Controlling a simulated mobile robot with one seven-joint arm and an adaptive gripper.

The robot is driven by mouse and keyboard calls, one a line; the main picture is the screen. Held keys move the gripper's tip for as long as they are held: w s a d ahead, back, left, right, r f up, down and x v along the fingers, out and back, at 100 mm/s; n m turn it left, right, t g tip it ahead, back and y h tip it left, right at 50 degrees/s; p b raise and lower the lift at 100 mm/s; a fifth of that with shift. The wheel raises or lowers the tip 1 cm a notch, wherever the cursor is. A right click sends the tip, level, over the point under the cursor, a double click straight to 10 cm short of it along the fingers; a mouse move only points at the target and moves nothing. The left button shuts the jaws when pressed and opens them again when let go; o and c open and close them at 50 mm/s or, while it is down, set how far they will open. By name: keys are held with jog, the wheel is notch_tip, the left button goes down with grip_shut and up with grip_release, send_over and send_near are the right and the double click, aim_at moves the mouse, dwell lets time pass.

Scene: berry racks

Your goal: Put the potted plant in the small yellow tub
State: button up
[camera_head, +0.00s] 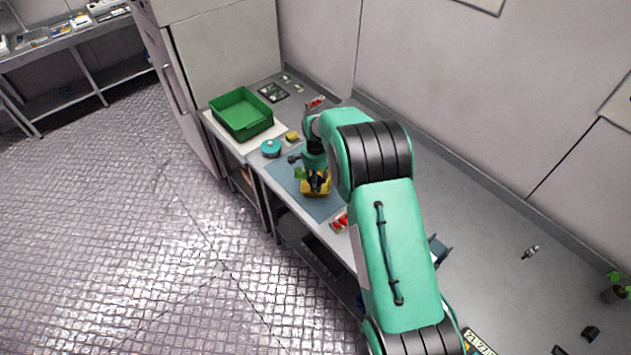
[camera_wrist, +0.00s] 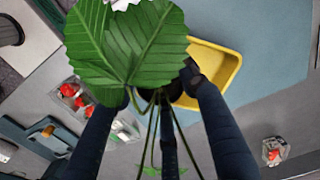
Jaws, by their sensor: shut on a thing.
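The potted plant's broad green leaves (camera_wrist: 125,45) fill the upper left of the wrist view, hiding part of its dark pot. My gripper (camera_wrist: 155,93) is shut on the plant, its dark fingers around the pot. In the head view my gripper (camera_head: 315,182) is over the small yellow tub (camera_head: 318,192), with a green leaf showing at its left. The tub (camera_wrist: 232,70) lies on a blue-grey mat beyond the pot in the wrist view. The pot overlaps the tub's near left part; I cannot tell whether it is inside or above it.
A green crate (camera_head: 240,132) stands farther back on the counter, with a round teal item (camera_head: 271,148) and a small yellow item (camera_head: 292,137) near it. Red-berry punnets (camera_head: 340,222) lie close to the mat (camera_head: 285,175). Another plant (camera_head: 613,292) is at far right.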

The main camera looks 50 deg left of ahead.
jog(key=shift+f, duration=0.35)
jog(key=o, duration=1.2)
jog(key=shift+r, duration=0.15)
jog(key=shift+r+p, duration=0.5)
jog(key=shift+r, duration=0.15)
notch_tip(320, 180, up, 12)
jog(key=b, duration=0.2)
jog(key=shift+f, duration=0.15)
